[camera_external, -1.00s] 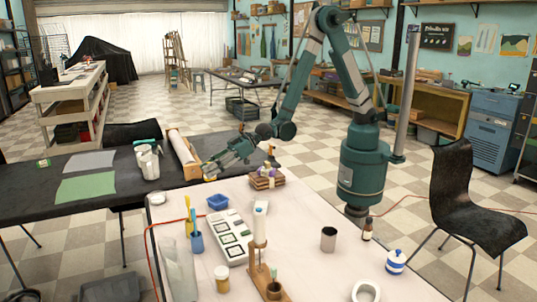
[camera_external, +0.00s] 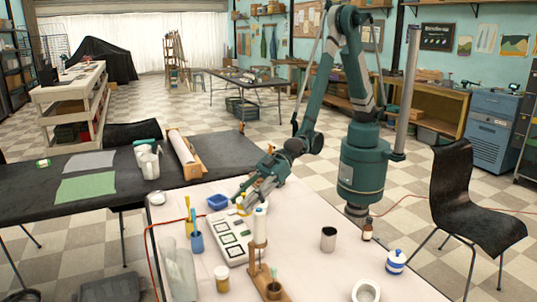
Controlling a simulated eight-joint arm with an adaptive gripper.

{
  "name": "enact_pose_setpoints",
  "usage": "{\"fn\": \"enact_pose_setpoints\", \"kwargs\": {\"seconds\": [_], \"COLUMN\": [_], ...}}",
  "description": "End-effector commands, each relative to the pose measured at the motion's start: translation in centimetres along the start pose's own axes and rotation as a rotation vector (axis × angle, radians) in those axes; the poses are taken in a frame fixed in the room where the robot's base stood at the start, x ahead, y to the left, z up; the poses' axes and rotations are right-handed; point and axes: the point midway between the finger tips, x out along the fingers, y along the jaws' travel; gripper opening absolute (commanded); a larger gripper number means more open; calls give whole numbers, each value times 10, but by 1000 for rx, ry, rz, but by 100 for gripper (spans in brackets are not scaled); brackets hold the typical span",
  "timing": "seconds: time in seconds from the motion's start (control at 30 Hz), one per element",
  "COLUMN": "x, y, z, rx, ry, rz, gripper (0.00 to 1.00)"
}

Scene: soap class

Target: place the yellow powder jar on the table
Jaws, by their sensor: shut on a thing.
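My gripper (camera_external: 246,194) points down and to the left over the far end of the white table. It is shut on a small yellow thing (camera_external: 241,209), which I take for the yellow powder jar; little of it shows and its shape is unclear. It is close above the far end of the white mould tray (camera_external: 231,250); I cannot tell if it touches anything. The white table (camera_external: 320,275) stretches toward the camera. A different jar, amber with a white lid (camera_external: 222,279), stands near the front left.
A blue dish (camera_external: 218,202), a blue cup with tools (camera_external: 197,242), a wooden stand (camera_external: 258,262) and a clear container (camera_external: 180,270) crowd the left. Some table between is clear.

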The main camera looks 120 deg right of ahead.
Motion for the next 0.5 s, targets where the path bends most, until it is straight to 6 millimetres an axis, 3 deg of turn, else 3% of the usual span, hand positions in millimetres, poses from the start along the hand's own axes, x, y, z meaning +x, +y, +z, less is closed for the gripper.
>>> {"fn": "enact_pose_setpoints", "kwargs": {"seconds": [0.03,0.5], "x": [1,-5], "y": [-20,-175], "z": [-1,1], "rx": [-8,-64], "ry": [0,2], "rz": [-18,-149], "gripper": [18,18]}}
